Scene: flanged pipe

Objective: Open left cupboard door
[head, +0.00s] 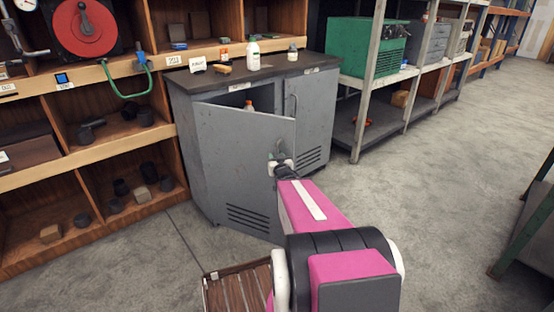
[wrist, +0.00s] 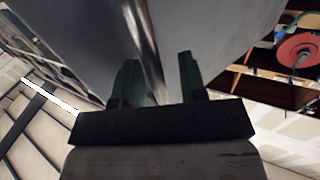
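The grey cupboard (head: 186,150) has two doors below a dark top. Its left door (head: 235,155) stands partly open, swung outward, with a dark gap above its top edge. The right door (head: 318,110) looks shut. My gripper (head: 281,162) is at the free right edge of the left door, over the handle area. In the wrist view, the two green fingers of my gripper (wrist: 162,80) stand apart on either side of a shiny metal bar handle (wrist: 149,50).
Bottles and small items stand on the cupboard top, including a white bottle (head: 253,55). A wooden shelf unit (head: 95,155) is close on the left, and a metal rack with a green crate (head: 365,47) is on the right.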

